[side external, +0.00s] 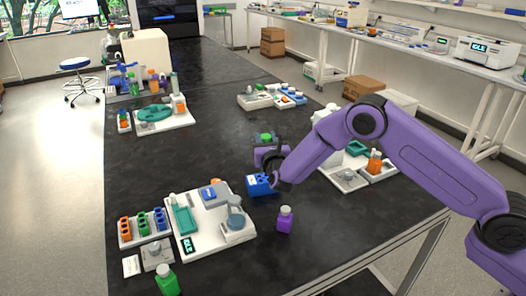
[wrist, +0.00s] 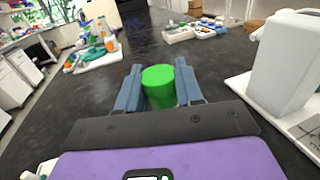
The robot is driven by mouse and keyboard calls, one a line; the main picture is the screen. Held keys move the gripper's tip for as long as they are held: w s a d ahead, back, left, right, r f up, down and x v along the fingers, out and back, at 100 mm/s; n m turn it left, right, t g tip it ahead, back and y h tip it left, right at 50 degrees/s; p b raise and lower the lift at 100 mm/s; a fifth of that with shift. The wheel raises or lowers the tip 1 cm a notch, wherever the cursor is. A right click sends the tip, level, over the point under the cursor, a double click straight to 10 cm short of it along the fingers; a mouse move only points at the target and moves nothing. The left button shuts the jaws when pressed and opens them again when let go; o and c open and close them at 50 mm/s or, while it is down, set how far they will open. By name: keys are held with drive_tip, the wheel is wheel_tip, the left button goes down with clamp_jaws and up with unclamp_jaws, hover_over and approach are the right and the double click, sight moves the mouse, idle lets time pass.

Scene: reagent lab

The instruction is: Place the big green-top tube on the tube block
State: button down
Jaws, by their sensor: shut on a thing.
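The big green-top tube shows in the wrist view as a bright green cap (wrist: 160,86) between my two blue-grey fingers. My gripper (wrist: 158,90) is shut on it. In the side view the green cap (side external: 266,137) shows just above my dark gripper (side external: 267,152); the tube's body is hidden by the gripper.
A white instrument station (side external: 222,240) with small colored racks (side external: 143,224) stands at front left. A purple bottle (side external: 285,219) and a green bottle (side external: 167,281) stand near the front. A large white container (wrist: 280,62) is at my right.

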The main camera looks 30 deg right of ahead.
drive_tip(key=shift+w+a+f, duration=0.1)
drive_tip(key=shift+w+f, duration=0.45)
drive_tip(key=shift+f, duration=0.15)
drive_tip(key=shift+w+f, duration=0.1)
drive_tip(key=shift+f, duration=1.5)
drive_tip(key=shift+f, duration=0.1)
drive_tip(key=c, duration=0.7)
unclamp_jaws()
drive_tip(key=shift+c, duration=0.2)
drive_tip(key=v, duration=1.2)
drive_tip(key=shift+r, duration=0.25)
